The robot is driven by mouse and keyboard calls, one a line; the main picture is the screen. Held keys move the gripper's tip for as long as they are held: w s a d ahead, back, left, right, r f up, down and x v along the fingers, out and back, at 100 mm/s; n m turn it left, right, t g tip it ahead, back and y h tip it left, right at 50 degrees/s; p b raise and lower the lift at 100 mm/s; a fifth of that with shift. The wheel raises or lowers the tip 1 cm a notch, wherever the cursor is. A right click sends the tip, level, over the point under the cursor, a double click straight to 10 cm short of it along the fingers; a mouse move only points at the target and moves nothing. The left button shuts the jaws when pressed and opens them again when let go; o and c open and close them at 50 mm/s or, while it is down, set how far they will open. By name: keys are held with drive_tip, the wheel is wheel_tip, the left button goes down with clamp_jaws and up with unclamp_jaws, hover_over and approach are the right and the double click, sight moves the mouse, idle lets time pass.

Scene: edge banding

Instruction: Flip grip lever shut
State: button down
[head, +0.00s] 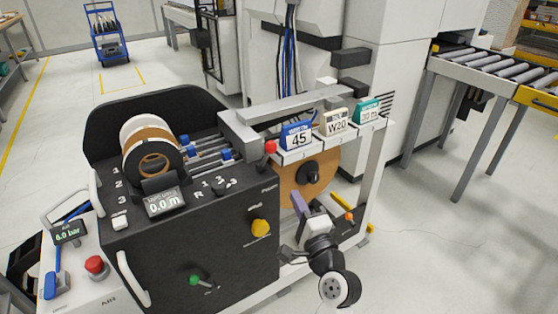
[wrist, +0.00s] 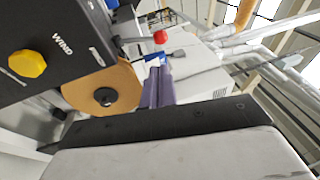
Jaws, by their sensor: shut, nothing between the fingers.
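My gripper (head: 298,202) is in front of the orange-brown disc (head: 305,180) on the right side of the black machine (head: 165,250). Its purple fingers are together and empty. In the wrist view the fingers (wrist: 155,78) point toward the machine's upper edge, just right of the disc (wrist: 105,90). A red ball knob (head: 270,147) sits at the end of the grey clamp block; it also shows above the fingertips in the wrist view (wrist: 160,37), apart from them. I cannot tell which part is the grip lever, nor its position.
Label blocks, including a blue "45" one (head: 297,136), stand on the rail above the disc. A roller conveyor (head: 495,70) is at the back right. Floor at the right is clear.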

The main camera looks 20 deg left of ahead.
drive_tip(key=p, duration=0.4)
approach(273, 151)
drive_tip(key=x, duration=0.5)
drive_tip(key=shift+w+a+r, duration=0.1)
drive_tip(key=shift+a, duration=0.05)
drive_tip(key=shift+x, duration=0.8)
drive_tip(key=shift+p, duration=0.3)
